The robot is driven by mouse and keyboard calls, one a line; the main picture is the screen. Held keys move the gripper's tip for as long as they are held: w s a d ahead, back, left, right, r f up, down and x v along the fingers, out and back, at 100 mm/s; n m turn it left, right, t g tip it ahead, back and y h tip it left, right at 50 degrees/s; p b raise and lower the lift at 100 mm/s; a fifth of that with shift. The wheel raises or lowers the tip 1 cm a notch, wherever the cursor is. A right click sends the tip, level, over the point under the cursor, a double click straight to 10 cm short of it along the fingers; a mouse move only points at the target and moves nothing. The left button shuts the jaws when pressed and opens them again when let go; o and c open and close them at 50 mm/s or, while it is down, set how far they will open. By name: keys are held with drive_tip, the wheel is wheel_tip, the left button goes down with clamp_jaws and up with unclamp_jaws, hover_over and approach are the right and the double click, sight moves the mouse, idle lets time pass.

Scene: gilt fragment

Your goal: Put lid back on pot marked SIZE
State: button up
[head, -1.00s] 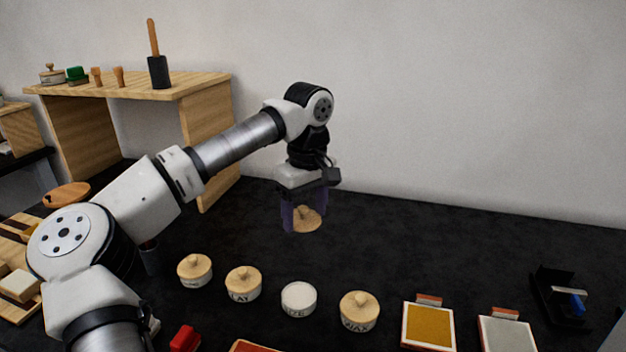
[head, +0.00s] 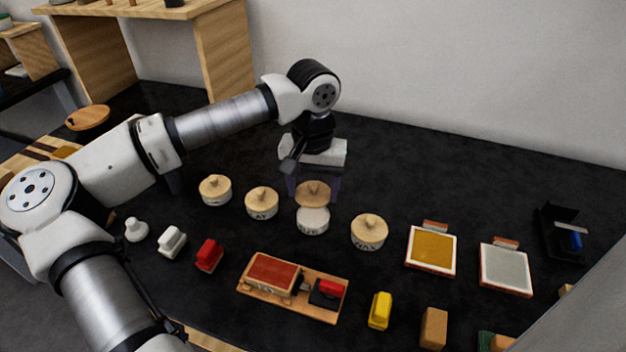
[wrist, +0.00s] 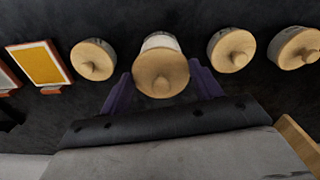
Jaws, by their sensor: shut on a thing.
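The pot marked SIZE (head: 313,222) is a small white pot standing in a row of similar pots. Its round wooden lid (head: 313,192) is held between the fingers of my gripper (head: 314,188), over the back part of the pot. In the head view the lid looks slightly above and behind the pot's mouth; I cannot tell whether they touch. The wrist view shows the lid (wrist: 161,74) between the purple fingers (wrist: 162,88), with the pot's white wall (wrist: 160,41) showing past its edge. The lid hides most of the pot's mouth there.
Lidded pots stand on both sides: one (head: 262,203) close on the left, another (head: 216,190) farther left, and one (head: 369,232) on the right. A gold-coloured tray (head: 431,251) and a grey one (head: 505,269) lie farther right. A red pad on a wooden board (head: 272,272) lies in front.

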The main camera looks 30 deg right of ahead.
drive_tip(key=shift+f+b, duration=1.7)
drive_tip(key=shift+f, duration=0.95)
drive_tip(key=shift+b, duration=0.4)
drive_tip(key=shift+f+b, duration=0.15)
drive_tip(key=shift+b, duration=0.35)
idle(0.4)
idle(0.4)
drive_tip(key=o, duration=1)
drive_tip(key=shift+o, duration=0.6)
drive_tip(key=shift+o, duration=0.8)
